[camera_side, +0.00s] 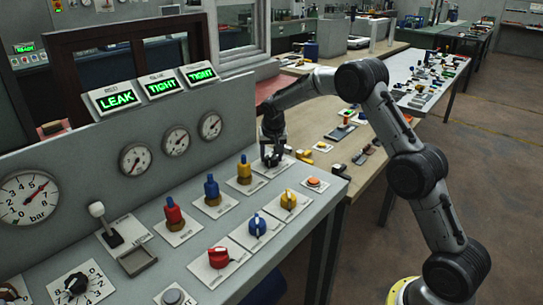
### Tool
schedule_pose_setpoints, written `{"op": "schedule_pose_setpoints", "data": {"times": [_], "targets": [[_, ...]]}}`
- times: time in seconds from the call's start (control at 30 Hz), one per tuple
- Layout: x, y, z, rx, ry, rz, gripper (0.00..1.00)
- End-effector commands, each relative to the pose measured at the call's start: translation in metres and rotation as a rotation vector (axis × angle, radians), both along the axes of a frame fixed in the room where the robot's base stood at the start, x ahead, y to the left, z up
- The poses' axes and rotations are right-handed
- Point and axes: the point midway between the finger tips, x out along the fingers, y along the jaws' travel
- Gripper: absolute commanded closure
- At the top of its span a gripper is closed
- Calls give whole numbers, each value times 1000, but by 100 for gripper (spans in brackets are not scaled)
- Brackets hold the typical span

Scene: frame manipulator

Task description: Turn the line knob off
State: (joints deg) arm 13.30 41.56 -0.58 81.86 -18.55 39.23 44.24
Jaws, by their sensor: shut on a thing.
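My gripper (272,160) points down at the far right end of the grey panel (330,192). It is shut on a small part, seemingly a knob, on a pale plate (262,172). The fingers mostly hide that part, and the plate's label is too small to read, so I cannot tell for sure that it is the line knob. A red knob (219,257), a blue knob (257,225) and a yellow knob (289,199) sit on plates along the panel's front, apart from my gripper.
Red (173,213), blue (211,188) and yellow (244,170) upright fittings stand behind the knobs. An orange button (313,182) is right of my gripper. A lever (105,225) and black dial (76,284) are at left. Lit signs read LEAK (117,99), TIGHT (160,87) and TIGHT (202,74).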

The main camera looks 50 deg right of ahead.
Motion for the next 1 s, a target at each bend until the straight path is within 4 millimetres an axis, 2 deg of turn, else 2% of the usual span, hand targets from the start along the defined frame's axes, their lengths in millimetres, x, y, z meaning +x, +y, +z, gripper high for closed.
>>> {"op": "schedule_pose_setpoints", "data": {"times": [0.27, 0.47, 1.0], "targets": [[0, 0, 1, 1, -1, 37, 100], [-1, -1, 1, 1, -1, 143, 100], [-2, -4, 1, 2, -3, 634, 100]]}}
